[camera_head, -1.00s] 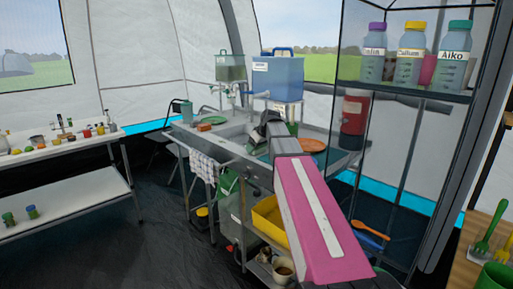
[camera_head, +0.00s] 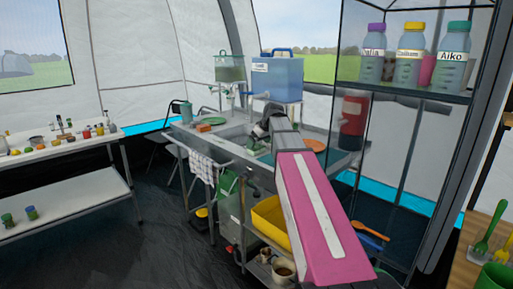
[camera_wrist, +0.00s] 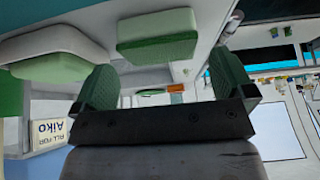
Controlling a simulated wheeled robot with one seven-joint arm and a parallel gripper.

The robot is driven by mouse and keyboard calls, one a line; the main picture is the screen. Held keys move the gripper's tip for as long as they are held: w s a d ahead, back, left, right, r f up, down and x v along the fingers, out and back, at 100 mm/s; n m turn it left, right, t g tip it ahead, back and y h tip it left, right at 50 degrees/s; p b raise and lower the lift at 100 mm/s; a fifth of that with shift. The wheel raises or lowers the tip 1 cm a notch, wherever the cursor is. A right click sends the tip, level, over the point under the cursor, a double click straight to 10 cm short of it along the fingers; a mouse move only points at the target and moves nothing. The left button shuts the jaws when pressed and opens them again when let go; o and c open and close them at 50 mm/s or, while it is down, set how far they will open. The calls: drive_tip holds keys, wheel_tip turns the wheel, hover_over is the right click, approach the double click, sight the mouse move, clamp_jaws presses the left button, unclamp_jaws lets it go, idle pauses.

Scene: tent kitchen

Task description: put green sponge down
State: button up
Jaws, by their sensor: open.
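The green sponge (camera_wrist: 157,50), a block with a paler green face, shows in the wrist view beyond my fingertips, across the gap between them. It looks apart from both fingers. My gripper (camera_wrist: 164,82) is open, its two green-padded fingers spread wide with nothing clamped between them. In the head view my gripper (camera_head: 260,133) is over the sink counter (camera_head: 228,133), partly hidden by my arm. A small green patch shows below it there, but I cannot tell whether it is the sponge or a finger pad.
An orange block (camera_head: 204,128) and a green plate (camera_head: 213,121) lie on the counter's left. An orange plate (camera_head: 314,145) lies on the right. A blue water container (camera_head: 278,80) stands behind.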

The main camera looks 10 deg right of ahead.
drive_tip(key=v, duration=0.8)
drive_tip(key=shift+r, duration=0.15)
